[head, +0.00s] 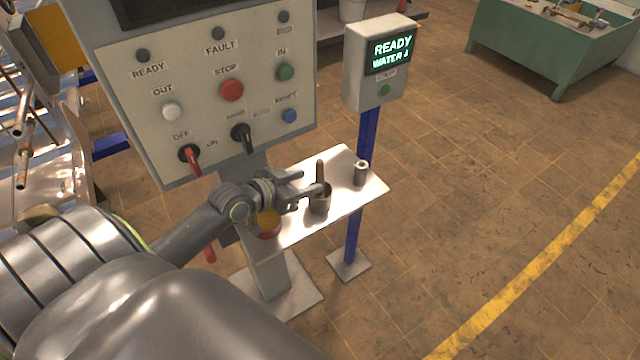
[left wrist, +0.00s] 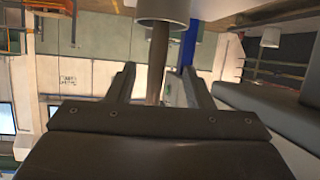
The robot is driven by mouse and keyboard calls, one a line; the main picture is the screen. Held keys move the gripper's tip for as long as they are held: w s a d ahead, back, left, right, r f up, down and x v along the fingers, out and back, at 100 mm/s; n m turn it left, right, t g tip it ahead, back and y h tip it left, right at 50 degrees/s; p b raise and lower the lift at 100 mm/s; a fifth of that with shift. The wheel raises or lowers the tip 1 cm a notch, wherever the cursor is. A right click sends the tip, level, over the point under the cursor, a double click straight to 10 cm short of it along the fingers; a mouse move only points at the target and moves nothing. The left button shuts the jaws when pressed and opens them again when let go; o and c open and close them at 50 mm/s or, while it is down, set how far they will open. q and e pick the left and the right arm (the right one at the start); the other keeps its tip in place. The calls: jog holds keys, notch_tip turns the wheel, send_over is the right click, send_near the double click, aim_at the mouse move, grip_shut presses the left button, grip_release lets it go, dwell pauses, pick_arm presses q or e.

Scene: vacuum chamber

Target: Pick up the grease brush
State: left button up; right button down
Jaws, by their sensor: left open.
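The grease brush stands upright in a small dark metal cup (head: 319,204) on the small shelf, and only its brown handle (head: 320,170) sticks out. Its bristle end is hidden inside the cup. My left gripper (head: 314,181) is open at the cup, with its fingers pointing toward the handle. In the left wrist view the handle (left wrist: 157,62) hangs down from the grey cup (left wrist: 163,10) and shows between the two open fingers (left wrist: 158,70). I cannot tell whether either finger touches it. My right gripper is not in view.
A metal cylinder (head: 361,173) stands on the shelf (head: 345,205) right of the cup. The control panel (head: 205,95) rises behind my left arm. A display box (head: 377,70) on a blue post stands right of it. Open floor lies to the right.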

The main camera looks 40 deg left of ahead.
aim_at(316, 180)
pick_arm(q)
jog(key=shift+d+p+x, duration=0.2)
jog(key=shift+p+x, duration=0.6)
jog(key=shift+x, duration=1.95)
jog(key=shift+s, duration=0.15)
grip_shut()
notch_tip(316, 180, up, 10)
